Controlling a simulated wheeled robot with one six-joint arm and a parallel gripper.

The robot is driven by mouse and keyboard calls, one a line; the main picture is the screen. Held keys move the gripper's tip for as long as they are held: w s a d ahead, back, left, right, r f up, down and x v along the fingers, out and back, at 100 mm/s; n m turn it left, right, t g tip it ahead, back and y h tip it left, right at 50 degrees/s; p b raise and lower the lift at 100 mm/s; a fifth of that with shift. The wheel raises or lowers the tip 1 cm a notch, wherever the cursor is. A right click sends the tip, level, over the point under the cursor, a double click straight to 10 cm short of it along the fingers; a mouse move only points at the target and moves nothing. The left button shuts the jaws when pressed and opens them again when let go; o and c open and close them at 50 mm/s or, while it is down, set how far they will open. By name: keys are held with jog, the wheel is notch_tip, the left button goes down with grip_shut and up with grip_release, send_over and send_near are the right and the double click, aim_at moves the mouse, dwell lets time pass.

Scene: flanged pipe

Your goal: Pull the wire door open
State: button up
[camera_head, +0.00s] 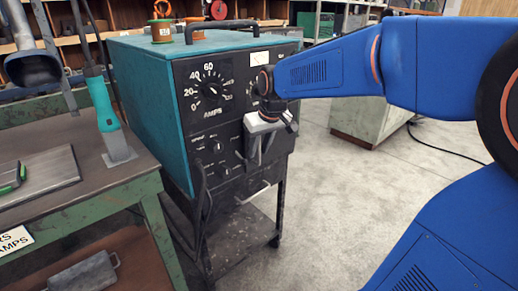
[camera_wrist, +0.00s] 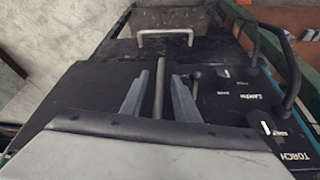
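The welding machine (camera_head: 225,105) is a teal cabinet with a dark front panel of dials and knobs. A pale bar handle (camera_head: 252,192) sits low on its front, and this handle also shows at the top of the wrist view (camera_wrist: 165,33). I cannot tell for certain which panel is the wire door. My gripper (camera_head: 258,162) points down close to the front panel, above the pale handle and apart from it. In the wrist view its two grey fingers (camera_wrist: 160,80) are spread. A thin metal rod (camera_wrist: 159,92) shows between them, with gaps on both sides.
A green-framed workbench (camera_head: 75,180) with a teal-handled tool (camera_head: 105,110) stands at the left. A dark cable (camera_wrist: 285,70) loops along the machine's front. A lower shelf (camera_head: 240,235) sits under the machine. The concrete floor (camera_head: 335,185) to the right is open.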

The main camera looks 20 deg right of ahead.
jog(key=shift+f, duration=0.1)
grip_shut()
